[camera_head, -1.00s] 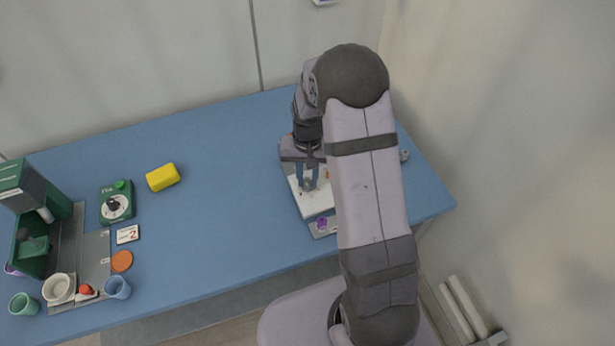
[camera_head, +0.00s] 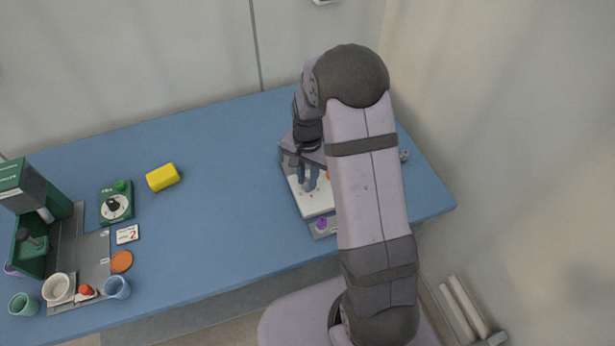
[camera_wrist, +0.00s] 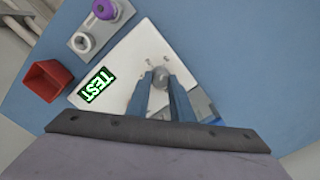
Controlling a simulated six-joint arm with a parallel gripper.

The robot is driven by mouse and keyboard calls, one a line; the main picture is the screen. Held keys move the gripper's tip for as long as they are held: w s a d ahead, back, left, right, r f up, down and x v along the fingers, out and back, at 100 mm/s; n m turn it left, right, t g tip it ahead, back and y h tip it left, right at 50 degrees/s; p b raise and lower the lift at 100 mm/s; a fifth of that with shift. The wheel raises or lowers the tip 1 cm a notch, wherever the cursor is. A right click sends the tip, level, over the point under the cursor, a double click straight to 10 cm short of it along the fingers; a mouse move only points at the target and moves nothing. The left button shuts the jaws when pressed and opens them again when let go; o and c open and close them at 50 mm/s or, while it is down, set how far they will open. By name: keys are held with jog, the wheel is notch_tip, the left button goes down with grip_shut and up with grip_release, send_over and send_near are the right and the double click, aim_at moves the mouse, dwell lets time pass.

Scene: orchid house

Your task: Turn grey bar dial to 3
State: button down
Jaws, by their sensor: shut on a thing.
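The grey bar dial (camera_wrist: 160,77) is on a white panel (camera_wrist: 120,85), seen in the wrist view between my fingertips. My gripper (camera_wrist: 158,84) is shut on the dial, one blue finger on each side. Small marks are on the panel near the dial, too small to read. A black display with green "TEST" letters (camera_wrist: 97,86) is on the same panel. In the camera_head view my gripper (camera_head: 308,183) is over the white panel (camera_head: 317,202), and my arm covers the panel's right part. The number the dial points to cannot be read.
A purple knob (camera_wrist: 104,9) and a red open box (camera_wrist: 46,79) are near the panel. At the left stand a green box with a black dial (camera_head: 116,204), a yellow block (camera_head: 162,177), a card with a red 2 (camera_head: 128,234) and cups. The middle of the blue table is clear.

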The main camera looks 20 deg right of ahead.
aim_at(307, 181)
jog(key=shift+w+r, duration=0.1)
jog(key=c, duration=1.6)
grip_release()
jog(key=shift+o, duration=0.2)
jog(key=shift+r, duration=0.1)
jog(key=shift+r+b, duration=0.95)
jog(key=shift+r, duration=2.6)
